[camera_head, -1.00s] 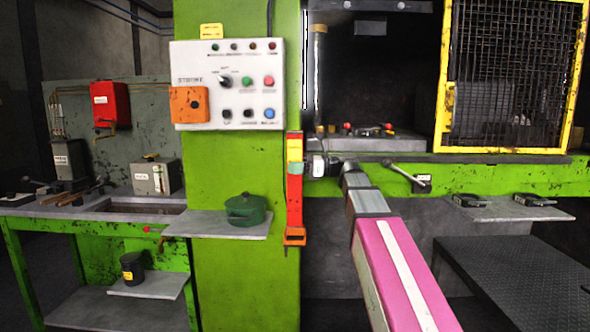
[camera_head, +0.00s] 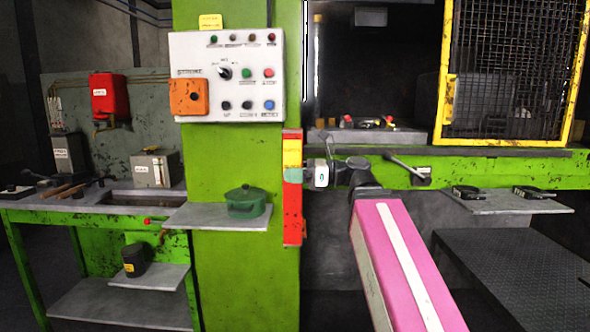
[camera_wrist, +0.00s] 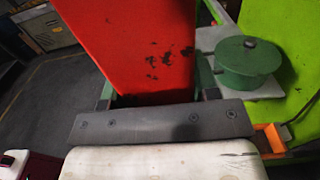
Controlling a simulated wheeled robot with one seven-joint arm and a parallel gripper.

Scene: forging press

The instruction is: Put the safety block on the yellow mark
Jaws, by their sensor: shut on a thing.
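The safety block (camera_head: 292,212) is a long red bar with a yellow patch near its top. It is upright in front of the green column's right edge. My gripper (camera_head: 294,175) is shut on it in its upper half. In the wrist view the red block (camera_wrist: 128,45) runs between the fingers of my gripper (camera_wrist: 155,97). An orange bracket (camera_wrist: 270,138) shows at the lower right in the wrist view, apart from the block. I cannot pick out the yellow mark in either view.
A green pot (camera_head: 246,203) stands on a small shelf (camera_head: 205,216) left of the block. The control panel (camera_head: 227,77) is above. A lever (camera_head: 403,168) sticks out at the press front, right of my wrist. The yellow-framed mesh guard (camera_head: 510,70) stands at right.

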